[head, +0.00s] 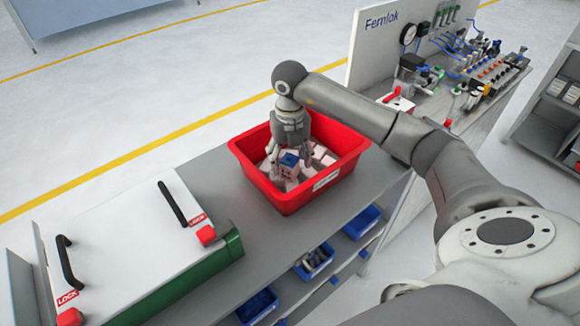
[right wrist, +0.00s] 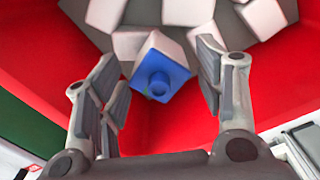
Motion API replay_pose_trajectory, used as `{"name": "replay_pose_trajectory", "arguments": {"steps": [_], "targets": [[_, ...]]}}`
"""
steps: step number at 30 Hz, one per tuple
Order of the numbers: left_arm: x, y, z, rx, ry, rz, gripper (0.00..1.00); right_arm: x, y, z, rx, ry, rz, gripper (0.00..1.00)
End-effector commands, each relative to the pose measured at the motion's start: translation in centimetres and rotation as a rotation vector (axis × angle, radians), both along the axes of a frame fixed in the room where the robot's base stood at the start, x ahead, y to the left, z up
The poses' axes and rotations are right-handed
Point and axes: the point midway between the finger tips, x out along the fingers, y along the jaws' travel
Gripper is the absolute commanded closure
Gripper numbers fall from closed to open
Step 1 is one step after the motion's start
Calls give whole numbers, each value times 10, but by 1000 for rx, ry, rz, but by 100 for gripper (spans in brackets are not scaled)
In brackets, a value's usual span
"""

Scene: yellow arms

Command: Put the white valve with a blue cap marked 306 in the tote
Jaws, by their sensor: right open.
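The red tote (head: 330,185) stands on a grey bench and holds several white and grey blocks. A white valve with a blue cap (head: 288,160) lies among them in the head view. In the right wrist view the blue cap (right wrist: 160,75) faces the camera on a tilted white body; no 306 mark is readable. My right gripper (head: 286,165) reaches down into the tote. In the right wrist view its open fingers (right wrist: 155,85) are on either side of the blue-capped valve, with gaps showing. My left gripper is not in view.
A white-topped green case (head: 125,240) with black handles and LOCK labels stands left of the tote. Blue bins (head: 315,262) sit on the shelf below. A Fernlok panel with gauge and fittings (head: 430,60) stands at back right.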

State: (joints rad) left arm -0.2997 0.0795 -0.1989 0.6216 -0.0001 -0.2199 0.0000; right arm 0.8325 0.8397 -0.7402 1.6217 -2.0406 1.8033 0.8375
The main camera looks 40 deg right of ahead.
Motion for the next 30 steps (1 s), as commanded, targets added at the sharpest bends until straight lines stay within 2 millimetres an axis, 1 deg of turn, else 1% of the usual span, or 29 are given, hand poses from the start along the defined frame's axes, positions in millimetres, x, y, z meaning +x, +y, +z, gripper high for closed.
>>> {"name": "replay_pose_trajectory", "arguments": {"steps": [1, 6, 10, 12, 16, 19, 30], "targets": [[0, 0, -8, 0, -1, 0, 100, 2, 0, 9, 0, -9, 0, 38], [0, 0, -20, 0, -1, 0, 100, 1, 0, 46, 1, -8, 0, 38], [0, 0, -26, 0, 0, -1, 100, 1, 0, 69, 1, -6, -1, 38], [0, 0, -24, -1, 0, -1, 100, 1, 0, 79, -1, -3, -1, 38], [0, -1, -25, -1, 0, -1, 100, 1, 0, 88, 0, -2, -1, 38], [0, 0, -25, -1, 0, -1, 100, 0, 0, 92, 1, 0, -1, 38], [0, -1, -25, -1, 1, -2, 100, 0, 0, 93, 1, 1, -1, 38]]}}
